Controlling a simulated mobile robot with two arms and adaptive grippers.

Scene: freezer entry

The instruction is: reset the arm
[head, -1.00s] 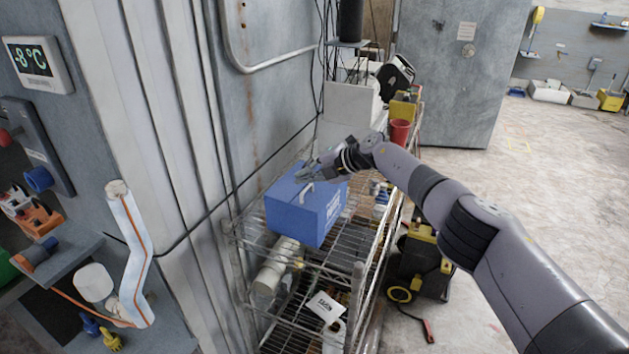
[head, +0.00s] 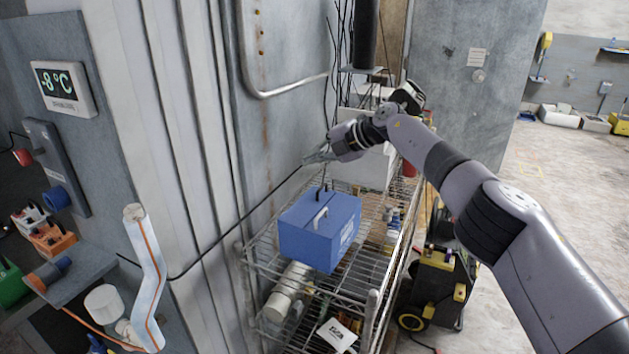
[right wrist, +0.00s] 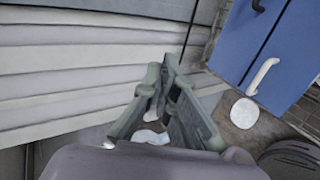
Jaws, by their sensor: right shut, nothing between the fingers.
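My right gripper (head: 318,156) is above and behind the blue box (head: 318,238) in the head view, clear of it. Its fingers are shut and empty, pointing left toward the wall. In the right wrist view the fingers (right wrist: 160,95) show in the middle, with the blue box (right wrist: 270,45) at the upper right. The box sits on the wire shelf rack (head: 262,262), and its white handle (head: 320,218) faces the camera. My left gripper is not in view.
The corrugated wall panel (head: 180,130) and a grey metal wall stand left of the rack. A yellow-and-black machine (head: 437,285) stands right of the rack. The floor (head: 560,220) at the right is open.

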